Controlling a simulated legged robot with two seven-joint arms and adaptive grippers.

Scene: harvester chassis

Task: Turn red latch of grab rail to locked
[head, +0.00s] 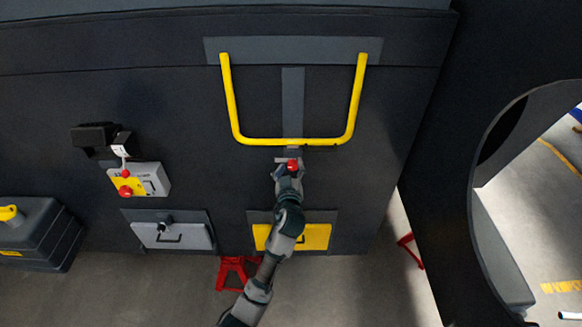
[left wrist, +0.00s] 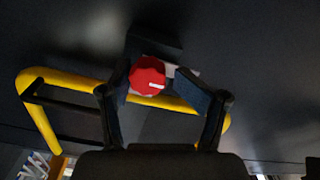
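The yellow grab rail (head: 290,141) is a U-shaped bar on the dark chassis wall, and it also shows in the left wrist view (left wrist: 40,112). The red latch (head: 292,164) sits just below the rail's lower bar at its middle. In the left wrist view the latch is a round red knob (left wrist: 147,72) with a white mark. My left gripper (head: 289,169) is at the latch. Its fingers (left wrist: 154,84) are apart, one on each side of the knob; the left finger is close to it, and contact is unclear. My right gripper is not in view.
A grey box with a red button (head: 125,190) and a lever is on the wall at left. Below are a grey drawer (head: 172,236) and a yellow drawer (head: 318,237). A red stand (head: 235,270) is on the floor. A dark curved panel stands at right.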

